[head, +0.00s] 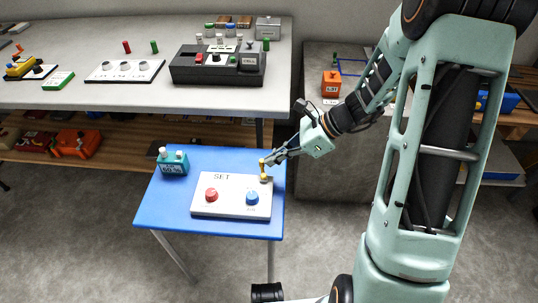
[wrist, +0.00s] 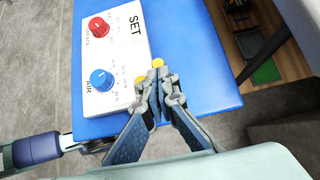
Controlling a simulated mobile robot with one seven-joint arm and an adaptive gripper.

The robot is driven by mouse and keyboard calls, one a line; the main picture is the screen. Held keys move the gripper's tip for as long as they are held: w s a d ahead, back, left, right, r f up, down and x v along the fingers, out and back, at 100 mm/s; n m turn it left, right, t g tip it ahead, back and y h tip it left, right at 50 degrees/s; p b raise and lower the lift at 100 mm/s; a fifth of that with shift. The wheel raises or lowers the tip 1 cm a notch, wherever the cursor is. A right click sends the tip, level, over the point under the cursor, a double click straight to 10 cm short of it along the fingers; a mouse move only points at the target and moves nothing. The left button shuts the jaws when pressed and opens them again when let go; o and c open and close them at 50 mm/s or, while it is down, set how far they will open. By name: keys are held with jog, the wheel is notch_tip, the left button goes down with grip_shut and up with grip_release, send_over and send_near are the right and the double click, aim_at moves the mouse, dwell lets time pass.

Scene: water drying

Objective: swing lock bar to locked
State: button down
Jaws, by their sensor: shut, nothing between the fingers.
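A white panel (head: 230,208) marked SET lies on a small blue table (head: 165,205). It carries a red knob (head: 211,195) and a blue knob (head: 252,198); in the wrist view they are the red knob (wrist: 99,27) and the blue knob (wrist: 101,79). A small yellow piece (head: 264,178), apparently the lock bar, stands at the panel's far right corner. In the wrist view yellow ends (wrist: 157,63) show beside the fingertips. My gripper (head: 272,158) is shut and empty, its tips (wrist: 158,88) right at the yellow piece. Contact is unclear, and the fingers hide part of it.
A teal box (head: 172,163) stands at the blue table's back left. A long grey bench (head: 140,95) behind holds a dark device (head: 218,66) and a white tray (head: 125,71). A grey cabinet (head: 318,170) stands at right. The blue table's front left is clear.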

aim_at(262, 168)
jog(key=n+g+p, duration=0.1)
jog(key=n+p, duration=0.1)
jog(key=w+a+n+g+p, duration=0.1)
jog(key=n+g+p, duration=0.1)
jog(key=shift+a+r+n+g, duration=0.15)
jog(key=shift+a+n+g, duration=0.05)
jog(key=shift+n+g, duration=0.1)
jog(key=n+g, duration=0.1)
jog(key=a+n+g+p, duration=0.1)
jog(key=shift+w+n+h, duration=0.2)
jog(key=shift+n+h, duration=0.2)
jog(key=n+g, duration=0.1)
jog(key=n+h+p, duration=0.1)
jog(key=shift+a+n+g, duration=0.3)
jog(key=shift+a+g, duration=0.1)
jog(key=shift+a+f+n+g+h, duration=0.25)
jog(key=shift+n+g+h, duration=0.25)
jog(key=shift+n, duration=0.4)
jog(key=shift+r+p, duration=0.1)
jog(key=shift+p, duration=0.2)
jog(key=shift+s+d+p, duration=0.25)
jog(key=shift+s+p, duration=0.05)
jog(key=shift+s, duration=0.5)
